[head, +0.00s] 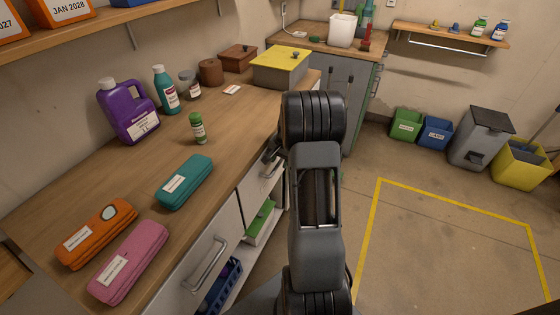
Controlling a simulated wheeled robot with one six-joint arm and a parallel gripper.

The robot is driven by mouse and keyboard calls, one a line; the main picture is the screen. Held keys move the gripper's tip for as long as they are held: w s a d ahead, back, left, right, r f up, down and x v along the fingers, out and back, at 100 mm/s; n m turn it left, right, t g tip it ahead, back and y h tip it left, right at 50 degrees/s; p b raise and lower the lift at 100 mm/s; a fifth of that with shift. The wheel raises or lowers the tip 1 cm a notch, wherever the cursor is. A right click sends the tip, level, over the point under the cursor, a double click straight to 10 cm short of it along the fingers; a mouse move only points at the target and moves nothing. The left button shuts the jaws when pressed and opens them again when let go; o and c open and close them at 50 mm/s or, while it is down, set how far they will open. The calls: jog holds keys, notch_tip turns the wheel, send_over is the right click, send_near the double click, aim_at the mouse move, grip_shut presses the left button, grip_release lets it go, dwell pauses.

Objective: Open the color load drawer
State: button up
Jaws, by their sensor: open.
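Two white drawer fronts with bar handles show under the wooden counter. The near drawer front (193,262) is shut and faces the aisle. The far drawer front (253,192) is partly hidden behind my arm. I cannot read a label that tells which one is the color load drawer. My gripper (271,149) shows only as a dark piece beside my arm, near the counter's edge by the far drawer. The rest of it is hidden by my arm. It is open, and I see nothing held in it. I cannot tell whether it touches the handle.
The counter (150,190) holds pouches, bottles and boxes. A green box (260,221) and a blue basket (222,287) sit on the shelf below the drawers. A grey cabinet (350,85) stands beyond my arm. The floor at right, marked with yellow tape (455,201), is clear.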

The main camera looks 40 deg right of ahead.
jog(key=shift+f, duration=0.15)
grip_shut()
dwell(0.4)
